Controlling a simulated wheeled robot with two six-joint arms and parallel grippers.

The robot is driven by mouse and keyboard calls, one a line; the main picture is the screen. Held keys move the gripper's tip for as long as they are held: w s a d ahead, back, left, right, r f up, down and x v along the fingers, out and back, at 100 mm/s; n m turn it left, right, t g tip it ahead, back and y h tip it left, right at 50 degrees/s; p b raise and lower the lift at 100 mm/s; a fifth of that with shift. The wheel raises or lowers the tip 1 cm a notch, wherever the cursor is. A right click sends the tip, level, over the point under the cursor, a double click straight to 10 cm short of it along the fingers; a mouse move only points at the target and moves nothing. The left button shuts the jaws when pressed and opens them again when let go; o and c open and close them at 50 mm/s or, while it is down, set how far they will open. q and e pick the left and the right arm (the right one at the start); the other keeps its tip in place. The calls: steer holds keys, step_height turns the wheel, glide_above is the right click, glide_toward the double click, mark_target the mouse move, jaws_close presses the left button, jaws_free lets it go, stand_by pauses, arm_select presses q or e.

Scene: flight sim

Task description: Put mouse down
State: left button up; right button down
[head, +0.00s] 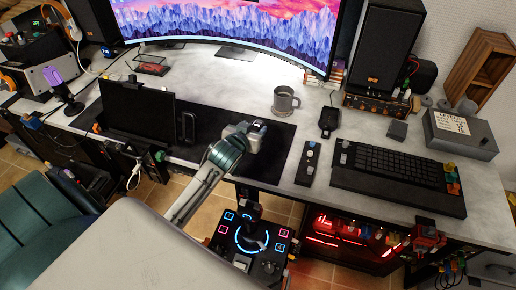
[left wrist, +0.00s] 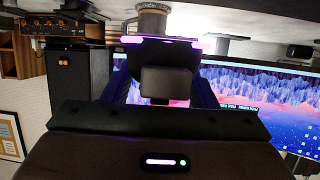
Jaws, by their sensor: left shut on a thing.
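My left gripper (head: 252,135) is low over the dark desk mat (head: 278,150), near its front edge. It is shut on the mouse, which the gripper mostly hides in the head view. In the left wrist view, a dark rounded block (left wrist: 168,84), which looks like the mouse, sits between the two fingers of my left gripper (left wrist: 162,72). I cannot tell whether the mouse touches the mat. My right gripper is not in view.
A grey mug (head: 286,101) stands behind the gripper. A black tablet-like screen (head: 137,108) stands to the left. A small control strip (head: 308,163) and a black keyboard (head: 397,174) lie to the right. Bare mat lies just right of the gripper.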

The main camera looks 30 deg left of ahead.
arm_select(q)
steer(key=shift+n+y, duration=0.4)
steer(key=shift+y, duration=0.1)
steer(key=a+f, duration=0.1)
steer(key=w+a+f, duration=0.1)
steer(key=f, duration=0.1)
steer(key=a+f, duration=0.1)
steer(key=shift+w+a+f, duration=0.2)
steer(key=shift+w+f, duration=0.05)
steer(key=shift+w, duration=0.1)
steer(key=shift+f, duration=0.7)
step_height(320, 180, down, 3)
steer(key=shift+f+p, duration=0.1)
steer(key=shift+p, duration=0.25)
steer(key=shift+f, duration=0.1)
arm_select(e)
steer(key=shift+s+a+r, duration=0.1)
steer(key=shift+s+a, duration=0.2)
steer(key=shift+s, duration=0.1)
arm_select(q)
steer(key=shift+f, duration=0.1)
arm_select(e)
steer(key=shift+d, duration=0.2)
arm_select(q)
steer(key=o, duration=1)
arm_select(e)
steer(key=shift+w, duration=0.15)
